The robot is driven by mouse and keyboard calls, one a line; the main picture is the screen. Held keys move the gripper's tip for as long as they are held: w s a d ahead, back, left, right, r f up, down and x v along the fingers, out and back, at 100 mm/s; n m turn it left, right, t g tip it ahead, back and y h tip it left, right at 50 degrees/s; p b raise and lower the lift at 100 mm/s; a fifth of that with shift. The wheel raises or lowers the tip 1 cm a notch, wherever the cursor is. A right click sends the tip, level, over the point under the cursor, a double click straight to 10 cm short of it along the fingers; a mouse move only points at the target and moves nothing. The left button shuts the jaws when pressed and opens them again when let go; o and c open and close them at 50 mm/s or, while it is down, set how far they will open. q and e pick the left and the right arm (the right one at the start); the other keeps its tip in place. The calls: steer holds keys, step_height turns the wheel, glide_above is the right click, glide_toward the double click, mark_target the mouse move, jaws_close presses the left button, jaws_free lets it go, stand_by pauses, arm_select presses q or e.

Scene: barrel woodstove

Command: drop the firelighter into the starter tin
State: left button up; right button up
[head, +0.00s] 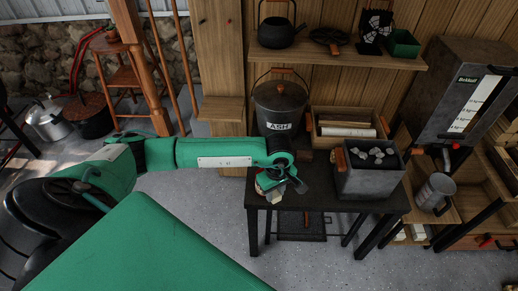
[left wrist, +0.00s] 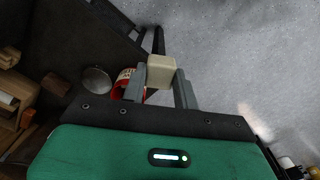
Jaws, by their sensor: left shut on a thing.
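The firelighter (left wrist: 161,71) is a cream block held between the fingertips of my left gripper (left wrist: 160,86) in the left wrist view. The starter tin (left wrist: 122,82) is red with a pale label. It shows beside and beyond one finger, which hides part of it, and the block appears to its right. In the head view my left gripper (head: 291,185) is over the front left part of the black table (head: 322,193). A small pale and red thing beneath it, probably the tin, is mostly covered. My right gripper is not in view.
The black table also carries an ash bucket (head: 279,108), a wooden crate (head: 341,114) and a grey box of dark and pale lumps (head: 369,182). A metal mug (head: 435,192) stands at right. A shelf (head: 340,56) with a kettle (head: 281,32) is above.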

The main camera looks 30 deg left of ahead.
arm_select(q)
steer(key=w+a+r+n+p, duration=0.1)
steer(key=w+a+n, duration=0.45)
steer(key=n, duration=0.85)
steer(key=w+a+r+n, duration=0.1)
steer(key=w+a+n, duration=0.4)
steer(key=n, duration=0.9)
steer(key=f+b, duration=0.1)
steer(key=f, duration=0.1)
steer(key=f+b, duration=0.1)
steer(key=s+a+f+b, duration=0.1)
steer(key=f, duration=0.1)
steer(key=shift+f+b, duration=0.3)
steer(key=shift+b, duration=0.1)
steer(key=o, duration=1)
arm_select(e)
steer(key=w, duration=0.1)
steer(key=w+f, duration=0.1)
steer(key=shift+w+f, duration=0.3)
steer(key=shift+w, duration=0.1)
arm_select(q)
step_height(320, 180, up, 14)
steer(key=b, duration=0.1)
steer(key=shift+b, duration=0.35)
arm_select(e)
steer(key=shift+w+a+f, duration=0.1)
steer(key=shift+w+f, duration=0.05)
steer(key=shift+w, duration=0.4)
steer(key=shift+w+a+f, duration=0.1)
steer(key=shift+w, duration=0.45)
